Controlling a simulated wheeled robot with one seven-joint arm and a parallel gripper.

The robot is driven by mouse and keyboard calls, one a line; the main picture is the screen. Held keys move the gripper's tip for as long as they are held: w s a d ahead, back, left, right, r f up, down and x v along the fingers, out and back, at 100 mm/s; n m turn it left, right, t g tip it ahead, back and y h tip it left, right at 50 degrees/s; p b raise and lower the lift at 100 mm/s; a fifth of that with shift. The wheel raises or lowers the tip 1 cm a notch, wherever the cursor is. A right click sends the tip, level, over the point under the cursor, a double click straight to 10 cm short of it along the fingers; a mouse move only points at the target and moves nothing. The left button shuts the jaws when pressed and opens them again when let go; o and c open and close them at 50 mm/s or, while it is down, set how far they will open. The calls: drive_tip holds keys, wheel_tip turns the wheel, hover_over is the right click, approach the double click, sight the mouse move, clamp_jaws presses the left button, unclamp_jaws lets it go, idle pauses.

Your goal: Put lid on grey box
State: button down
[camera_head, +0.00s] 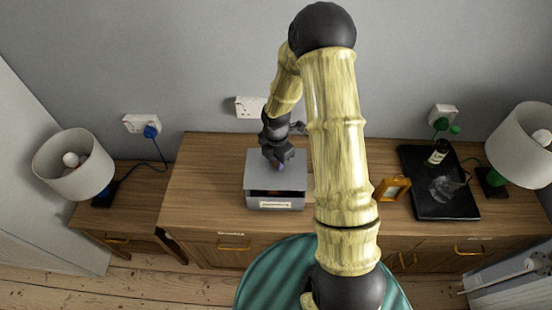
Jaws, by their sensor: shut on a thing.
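The grey box (262,202) stands on the wooden sideboard, left of my arm, with a pale label on its front. Its grey lid (293,176) lies over the top; a dark gap shows between the lid and the box along the front, so the lid is raised or tilted there. My gripper (279,166) is above the middle of the lid, pointing down, and is shut on the lid, seemingly at a small purplish handle. The fingertips are small here, and the back edge of the lid is partly hidden by the gripper.
A black tray (422,206) with a bottle (438,153) and a glass lies to the right, beside a small yellow frame (392,190). White lamps (73,165) (525,142) stand at both sides. The sideboard top (208,185) left of the box is clear.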

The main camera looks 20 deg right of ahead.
drive_tip(key=shift+f+b, duration=1.1)
drive_tip(key=shift+f, duration=0.95)
drive_tip(key=shift+f, duration=0.35)
idle(0.6)
idle(0.3)
drive_tip(key=c, duration=0.7)
unclamp_jaws()
drive_tip(key=shift+o, duration=0.2)
drive_tip(key=shift+r, duration=0.1)
drive_tip(key=shift+r+p, duration=3.25)
drive_tip(key=shift+r, duration=0.15)
